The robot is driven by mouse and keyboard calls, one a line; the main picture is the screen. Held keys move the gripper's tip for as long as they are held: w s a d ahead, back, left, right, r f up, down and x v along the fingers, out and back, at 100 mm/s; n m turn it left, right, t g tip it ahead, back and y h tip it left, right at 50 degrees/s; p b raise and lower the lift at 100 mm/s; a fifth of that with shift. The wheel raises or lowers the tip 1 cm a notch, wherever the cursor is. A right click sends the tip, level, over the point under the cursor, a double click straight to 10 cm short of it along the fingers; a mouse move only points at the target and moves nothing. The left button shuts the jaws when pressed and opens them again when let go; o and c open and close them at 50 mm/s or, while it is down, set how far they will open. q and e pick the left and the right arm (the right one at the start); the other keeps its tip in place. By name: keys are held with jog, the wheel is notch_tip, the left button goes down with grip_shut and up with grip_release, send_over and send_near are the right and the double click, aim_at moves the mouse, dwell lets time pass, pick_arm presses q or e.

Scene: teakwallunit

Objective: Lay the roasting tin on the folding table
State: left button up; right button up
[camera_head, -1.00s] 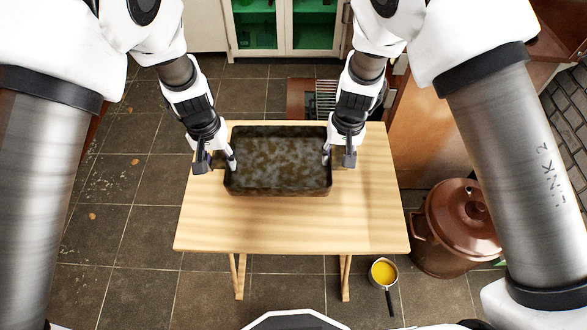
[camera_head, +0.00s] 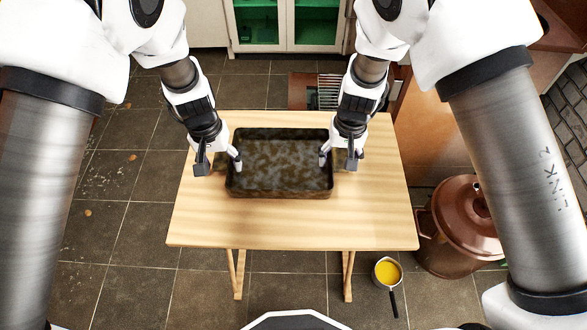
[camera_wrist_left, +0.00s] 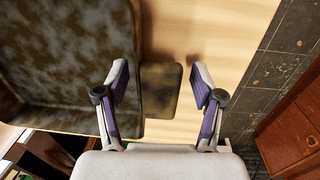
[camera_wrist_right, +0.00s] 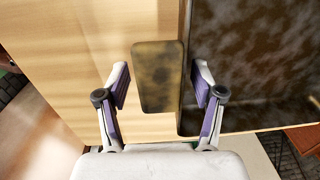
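The roasting tin (camera_head: 280,165), dark, mottled and rectangular, appears to rest level on the wooden folding table (camera_head: 290,225), toward its far side. My left gripper (camera_head: 219,165) is at the tin's left end and my right gripper (camera_head: 339,162) at its right end. Both are open. In the left wrist view, a flat end handle (camera_wrist_left: 160,92) lies between the spread fingers with gaps on both sides. In the right wrist view, the other handle (camera_wrist_right: 156,78) also lies between spread fingers. At each end, one finger is over the tin's inside and one is outside it.
The table is bare in front of the tin and to both sides. A lidded copper pot (camera_head: 462,228) and a saucepan with yellow contents (camera_head: 387,271) stand on the tiled floor at the right. A glass-fronted cabinet (camera_head: 287,25) stands at the back.

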pick_arm(q)
jog(key=shift+r, duration=0.1)
jog(key=shift+r, duration=0.4)
pick_arm(e)
jog(key=shift+r, duration=0.1)
pick_arm(q)
notch_tip(320, 180, up, 11)
jog(key=shift+a, duration=0.35)
pick_arm(e)
notch_tip(320, 180, up, 12)
jog(key=shift+d, duration=0.35)
